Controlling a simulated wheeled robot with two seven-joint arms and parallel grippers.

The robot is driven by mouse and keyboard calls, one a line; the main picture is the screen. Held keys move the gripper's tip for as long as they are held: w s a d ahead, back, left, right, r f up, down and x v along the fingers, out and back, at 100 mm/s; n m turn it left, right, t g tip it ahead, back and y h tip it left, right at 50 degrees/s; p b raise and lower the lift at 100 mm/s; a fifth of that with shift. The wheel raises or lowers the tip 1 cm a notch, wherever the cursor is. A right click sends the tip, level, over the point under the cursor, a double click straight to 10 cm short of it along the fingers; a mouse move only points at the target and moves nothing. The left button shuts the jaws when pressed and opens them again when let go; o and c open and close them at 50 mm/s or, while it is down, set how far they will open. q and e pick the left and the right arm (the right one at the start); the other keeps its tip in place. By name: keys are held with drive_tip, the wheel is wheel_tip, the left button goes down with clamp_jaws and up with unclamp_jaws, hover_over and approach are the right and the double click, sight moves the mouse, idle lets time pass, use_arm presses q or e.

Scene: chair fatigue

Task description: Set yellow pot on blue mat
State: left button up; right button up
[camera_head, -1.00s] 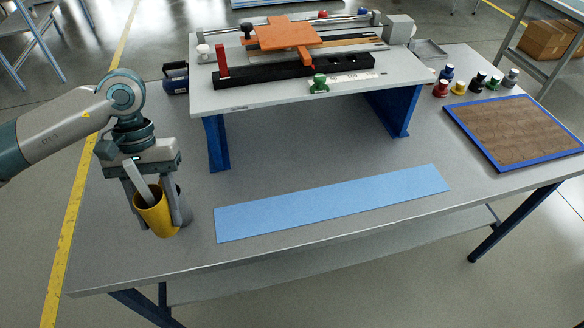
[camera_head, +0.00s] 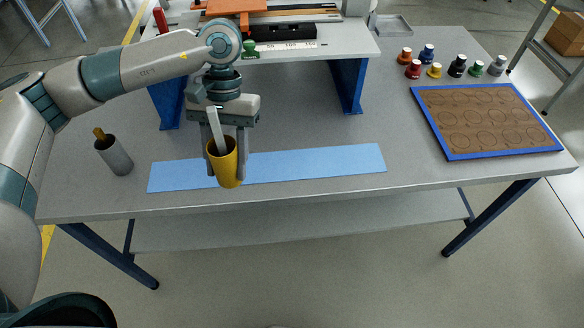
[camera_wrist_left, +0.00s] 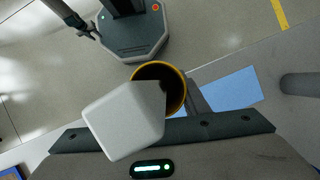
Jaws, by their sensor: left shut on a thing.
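The yellow pot (camera_head: 224,172) is between the fingers of my left gripper (camera_head: 225,168), which is shut on it. A pale, flat-sided stick (camera_head: 215,131) stands tilted in the pot. The blue mat (camera_head: 320,166) lies flat along the table's front; in the head view the pot overlaps its left part and reaches its front edge. I cannot tell whether the pot touches the mat. In the left wrist view, the pot's rim (camera_wrist_left: 183,85) shows beside the stick's big pale end (camera_wrist_left: 125,122), with the mat (camera_wrist_left: 232,90) to the right. A dark arm end at that view's top left may be my right gripper.
A grey cup (camera_head: 117,158) with a yellow-tipped item stands left of the mat. A raised white bench (camera_head: 330,45) is behind. Several small paint jars (camera_head: 457,66) and a blue-framed brown board (camera_head: 485,118) are at the right. The mat's right part is clear.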

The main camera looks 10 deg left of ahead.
use_arm(q)
drive_tip(key=shift+w+d, duration=0.1)
drive_tip(key=shift+d, duration=0.35)
use_arm(e)
drive_tip(key=shift+s+d, duration=0.1)
